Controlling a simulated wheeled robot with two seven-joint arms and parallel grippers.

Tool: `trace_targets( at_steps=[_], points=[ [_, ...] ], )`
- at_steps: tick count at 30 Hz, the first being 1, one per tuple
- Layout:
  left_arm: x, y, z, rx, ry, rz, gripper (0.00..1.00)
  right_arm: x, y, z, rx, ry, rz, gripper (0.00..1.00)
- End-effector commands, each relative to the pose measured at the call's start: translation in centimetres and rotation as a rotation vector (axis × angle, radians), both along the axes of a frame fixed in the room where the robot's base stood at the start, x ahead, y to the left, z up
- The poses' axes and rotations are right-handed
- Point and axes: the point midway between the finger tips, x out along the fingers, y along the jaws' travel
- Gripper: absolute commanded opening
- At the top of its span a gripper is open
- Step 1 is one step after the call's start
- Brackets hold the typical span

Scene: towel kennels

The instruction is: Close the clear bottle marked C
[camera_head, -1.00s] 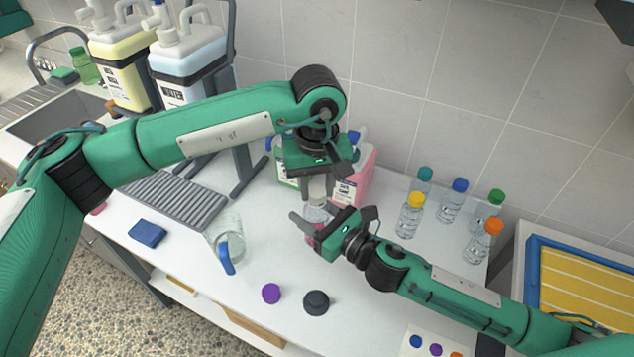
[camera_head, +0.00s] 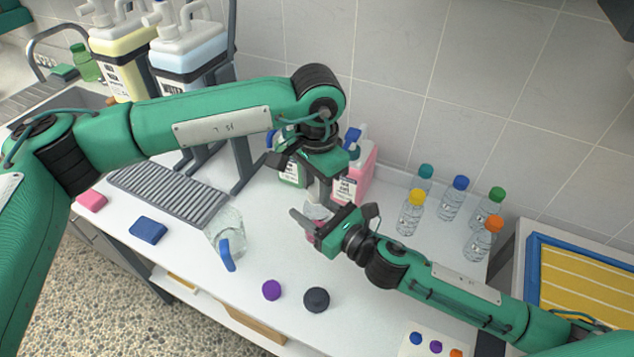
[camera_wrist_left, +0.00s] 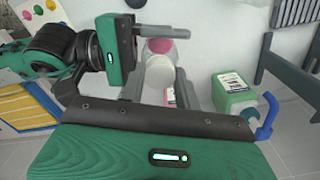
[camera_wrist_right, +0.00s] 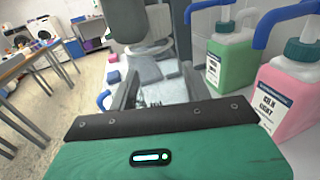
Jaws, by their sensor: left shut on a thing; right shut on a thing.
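A purple cap (camera_head: 271,290) and a black cap (camera_head: 316,299) lie loose at the front.
Several capped clear bottles, one with a yellow cap (camera_head: 409,212), stand at the right. A pink jug (camera_head: 358,178) and a green jug (camera_head: 289,175) are close behind the grippers. A clear pitcher (camera_head: 227,226) with a blue handle, a blue sponge (camera_head: 147,229) and a drain rack (camera_head: 170,192) lie left.

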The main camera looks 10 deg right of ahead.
Motion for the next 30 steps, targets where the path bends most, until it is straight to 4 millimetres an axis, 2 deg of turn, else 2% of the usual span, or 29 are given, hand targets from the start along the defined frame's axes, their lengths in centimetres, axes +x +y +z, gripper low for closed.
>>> trace_targets(
  at_steps=[3,7,19,20,22,30],
  points=[
    [0.08,0.03,0.06,-0.001,-0.001,-0.161,0.12,0.00,-0.01,-0.07,-0.001,0.001,-0.001,0.00],
    [0.10,0.03,0.05,-0.001,0.000,-0.283,0.12,-0.01,-0.02,-0.08,-0.001,0.002,0.000,0.00],
    [0.13,0.04,0.04,-0.001,0.000,-0.333,0.12,-0.01,-0.02,-0.09,-0.001,0.002,-0.001,0.00],
    [0.13,0.04,0.05,-0.001,0.000,-0.333,0.38,-0.01,-0.02,-0.09,-0.001,0.002,-0.001,0.00],
    [0.12,0.05,0.04,-0.001,0.000,-0.332,0.52,0.00,-0.03,-0.08,-0.001,0.002,-0.001,0.00],
    [0.10,0.04,0.02,-0.002,0.001,-0.332,0.54,0.00,-0.01,-0.02,-0.001,0.001,0.000,0.00]
  ],
)
